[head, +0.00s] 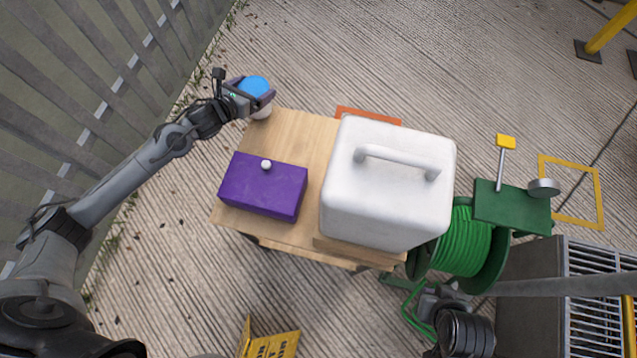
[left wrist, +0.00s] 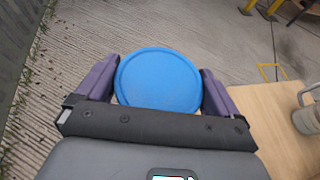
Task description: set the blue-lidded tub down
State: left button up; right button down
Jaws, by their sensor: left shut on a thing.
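The blue-lidded tub (head: 255,87) is at the far left corner of the wooden table, with a little of its pale body showing below the lid. My left gripper (head: 250,93) is shut around it, one purple finger on each side. In the left wrist view the round blue lid (left wrist: 158,80) faces the camera between the fingers. The tabletop (left wrist: 262,125) lies to its right there. The tub's base is hidden, so contact with the table cannot be told. My right gripper's fingers do not show.
A purple box (head: 262,190) with a white knob and a large white lidded box (head: 388,200) stand on the table (head: 305,130). Bare wood lies between them and toward the far left. A green hose reel (head: 462,245) stands right of the table. A slatted fence (head: 130,80) runs along the left.

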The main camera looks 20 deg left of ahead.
pick_arm(q)
jog(key=s+a+f+n+y+p, duration=0.1)
jog(key=a+n+y, duration=0.2)
jog(key=a, duration=0.6)
jog(key=s+a+f+n+g+y+b, duration=0.1)
jog(key=s+a+f+n+y+b, duration=0.25)
jog(key=f, duration=0.55)
jog(key=s+a+f+n+g+y+p, duration=0.1)
jog(key=s+a+f+n+y, duration=0.15)
jog(key=s+a+f, duration=0.55)
jog(key=d+f+m+t+h+b, duration=0.3)
jog(key=d+f+b, duration=0.8)
jog(key=d+f, duration=1.05)
jog(key=w+d+r+m+h+b, duration=0.25)
jog(key=w+d, duration=0.35)
jog(key=d, duration=0.6)
jog(key=shift+m+g, duration=0.25)
jog(key=shift+g, duration=0.15)
notch_tip(320, 180, down, 10)
jog(key=b, duration=0.8)
jog(key=shift+w, duration=0.1)
jog(key=shift+d, duration=0.1)
